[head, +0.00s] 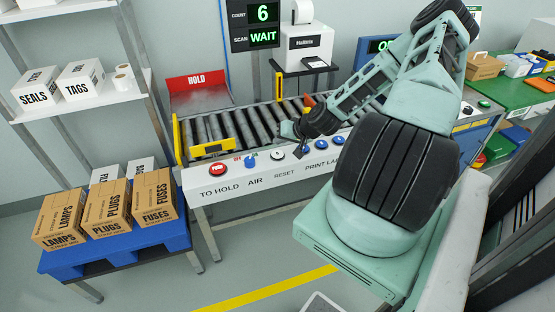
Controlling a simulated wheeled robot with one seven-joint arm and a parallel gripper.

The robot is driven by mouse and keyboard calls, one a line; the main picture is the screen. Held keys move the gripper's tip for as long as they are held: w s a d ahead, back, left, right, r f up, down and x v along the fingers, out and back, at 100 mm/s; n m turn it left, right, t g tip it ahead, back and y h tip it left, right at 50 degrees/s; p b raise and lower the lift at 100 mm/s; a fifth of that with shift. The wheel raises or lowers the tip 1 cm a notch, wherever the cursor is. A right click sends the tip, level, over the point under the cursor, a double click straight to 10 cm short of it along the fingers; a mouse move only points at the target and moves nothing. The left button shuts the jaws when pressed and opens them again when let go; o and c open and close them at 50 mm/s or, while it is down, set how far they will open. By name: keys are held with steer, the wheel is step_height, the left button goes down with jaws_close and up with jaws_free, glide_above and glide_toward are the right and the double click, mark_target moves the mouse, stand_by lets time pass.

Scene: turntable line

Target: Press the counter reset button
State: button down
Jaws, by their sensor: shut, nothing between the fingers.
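The reset button (277,155) is a small white round button on the front panel of the roller conveyor, above the printed word RESET. The counter display (262,13) on the wall reads 6 beside COUNT and WAIT beside SCAN. My gripper (299,151) is shut and empty. My arm hides part of the panel to the right.
A red push button (217,169) and a blue AIR knob (250,161) sit left of the reset button. The roller conveyor (215,128) runs behind the panel. A blue pallet table (120,251) with labelled cartons stands at left.

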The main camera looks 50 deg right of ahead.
mark_target(274, 152)
steer(key=shift+f+b, duration=0.65)
steer(key=shift+f, duration=0.75)
steer(key=shift+f, duration=0.1)
stand_by(0.8)
steer(key=shift+f+b, duration=0.3)
steer(key=shift+f+b, duration=0.35)
steer(key=shift+f, duration=0.15)
stand_by(0.7)
steer(key=shift+r, duration=0.1)
steer(key=shift+r+p, duration=0.7)
steer(key=shift+r, duration=0.15)
steer(key=shift+r, duration=0.1)
step_height(274, 152, up, 5)
steer(key=p, duration=0.4)
